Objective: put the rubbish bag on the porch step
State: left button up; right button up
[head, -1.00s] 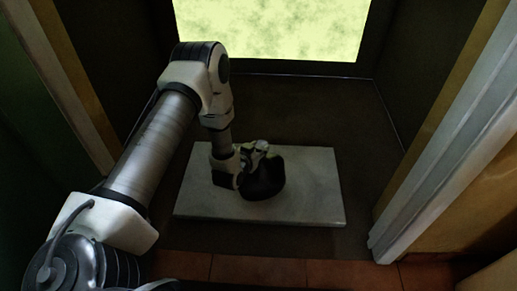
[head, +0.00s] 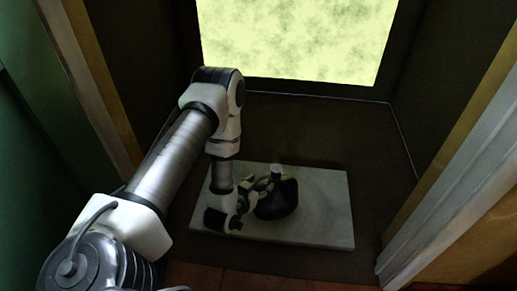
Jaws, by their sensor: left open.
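The rubbish bag (head: 279,200) is black with a small pale top. It sits upright on the porch step (head: 325,218), a pale stone slab in the middle of the head view. My left gripper (head: 262,186) is open at the bag's left side, close to its neck. I cannot tell whether a finger still touches the bag. My right gripper is not in view.
A doorway frames the step, with a white post (head: 455,165) on the right and a pale frame on the left. Dark floor surrounds the slab, and a bright yellow-green panel (head: 295,38) is behind. Reddish tiles (head: 230,277) lie in front.

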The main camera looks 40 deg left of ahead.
pick_arm(q)
jog(key=s+d+f+m+g+h, duration=0.1)
jog(key=s+d+f+g+h, duration=0.1)
jog(key=s+d+f+g, duration=0.5)
jog(key=s+d+g, duration=0.2)
jog(key=s+g, duration=0.1)
jog(key=s, duration=0.5)
jog(key=s+d+g, duration=0.3)
jog(key=s, duration=0.6)
jog(key=shift+f+m+g+h, duration=0.15)
jog(key=shift+m+g+h, duration=0.15)
